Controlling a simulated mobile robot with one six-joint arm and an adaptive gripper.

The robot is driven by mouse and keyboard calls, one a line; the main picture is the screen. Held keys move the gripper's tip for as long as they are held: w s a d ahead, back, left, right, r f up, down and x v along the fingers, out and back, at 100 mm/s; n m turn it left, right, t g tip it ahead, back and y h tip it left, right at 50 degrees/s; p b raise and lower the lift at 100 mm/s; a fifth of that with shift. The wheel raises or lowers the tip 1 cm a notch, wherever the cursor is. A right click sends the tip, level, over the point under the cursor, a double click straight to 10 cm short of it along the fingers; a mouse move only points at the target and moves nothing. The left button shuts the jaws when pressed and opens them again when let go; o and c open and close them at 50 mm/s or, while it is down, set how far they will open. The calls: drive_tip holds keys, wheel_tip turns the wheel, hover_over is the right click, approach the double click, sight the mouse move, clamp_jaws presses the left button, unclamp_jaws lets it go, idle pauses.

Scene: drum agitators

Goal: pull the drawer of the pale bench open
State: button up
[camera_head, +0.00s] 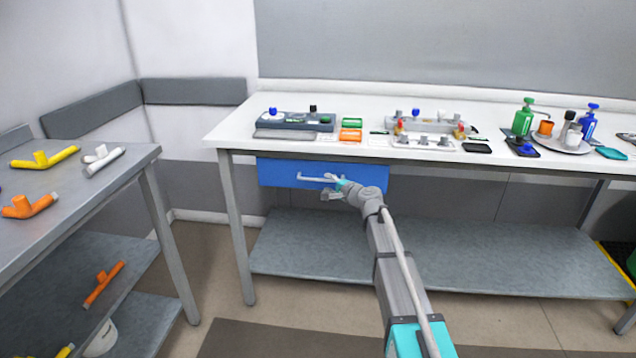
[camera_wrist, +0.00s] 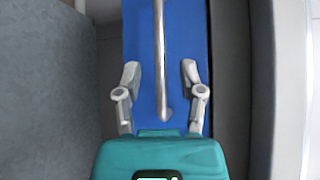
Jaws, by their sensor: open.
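The pale bench (camera_head: 225,134) has a white top and grey legs. Its blue drawer (camera_head: 276,172) hangs under the top at the left and looks shut. A light bar handle (camera_head: 312,178) runs along the drawer front. My gripper (camera_head: 335,187) is at the right end of the handle. In the wrist view, the blue drawer front (camera_wrist: 140,50) fills the middle and the handle (camera_wrist: 160,60) runs lengthwise. My gripper (camera_wrist: 160,78) is open, with one finger on each side of the handle's end. Neither finger seems to touch the handle.
A grey table (camera_head: 60,207) with yellow, white and orange pipe fittings stands at the left. The bench top carries control boxes (camera_head: 295,122), bottles (camera_head: 523,118) and small cards. A grey lower shelf (camera_head: 480,260) runs under the bench. Floor (camera_head: 215,270) is clear between table and bench.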

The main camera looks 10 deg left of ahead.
sight(322, 180)
drive_tip(key=shift+x, duration=2.1)
clamp_jaws()
